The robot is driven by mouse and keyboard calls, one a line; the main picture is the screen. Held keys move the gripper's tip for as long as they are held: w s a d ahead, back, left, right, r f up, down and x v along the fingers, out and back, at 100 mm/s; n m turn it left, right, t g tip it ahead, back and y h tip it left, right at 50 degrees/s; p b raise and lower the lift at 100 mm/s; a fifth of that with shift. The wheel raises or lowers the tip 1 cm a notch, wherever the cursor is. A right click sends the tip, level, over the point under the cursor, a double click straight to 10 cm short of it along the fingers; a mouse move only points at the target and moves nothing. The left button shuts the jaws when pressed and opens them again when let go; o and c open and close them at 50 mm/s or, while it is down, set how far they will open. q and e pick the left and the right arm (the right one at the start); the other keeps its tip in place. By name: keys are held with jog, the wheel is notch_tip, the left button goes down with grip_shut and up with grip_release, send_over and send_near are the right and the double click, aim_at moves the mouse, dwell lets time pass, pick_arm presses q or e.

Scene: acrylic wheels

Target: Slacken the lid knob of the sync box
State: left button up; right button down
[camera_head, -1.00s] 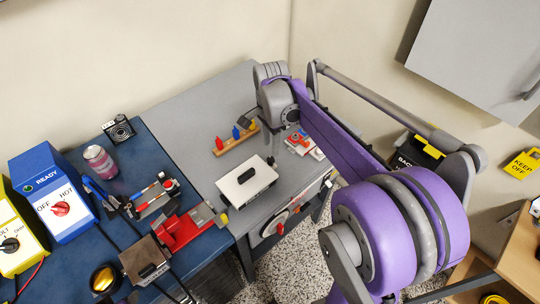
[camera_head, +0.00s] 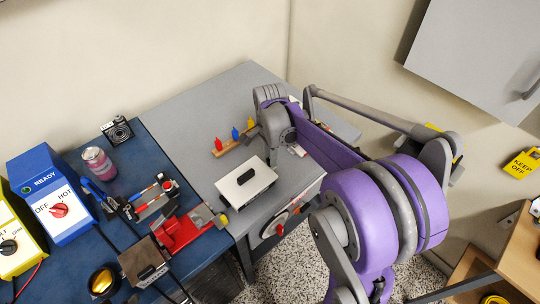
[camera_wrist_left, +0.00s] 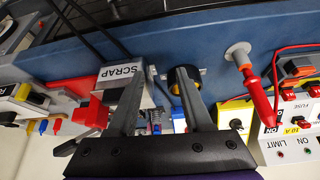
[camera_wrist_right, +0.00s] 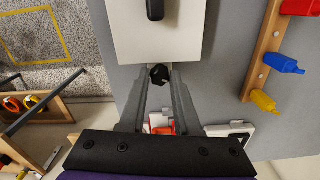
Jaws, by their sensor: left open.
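A white box (camera_head: 248,184) with a black handle on top stands on the grey table; no sync label is readable. In the right wrist view the box (camera_wrist_right: 120,30) has a black lobed knob (camera_wrist_right: 159,74) at its near edge. My right gripper (camera_wrist_right: 161,72) has one finger on each side of this knob. Whether the fingers press on it is unclear.
A wooden rack with red, blue and yellow pieces (camera_head: 236,133) stands behind the box.

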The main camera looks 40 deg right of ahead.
jog(key=shift+n+b, duration=0.3)
jog(key=shift+n, duration=1.2)
jog(key=c, duration=0.9)
grip_release()
jog(key=shift+r, duration=0.1)
notch_tip(320, 180, up, 11)
jog(key=shift+p, duration=0.3)
jog(key=shift+s+f, duration=0.1)
jog(key=shift+f, duration=0.15)
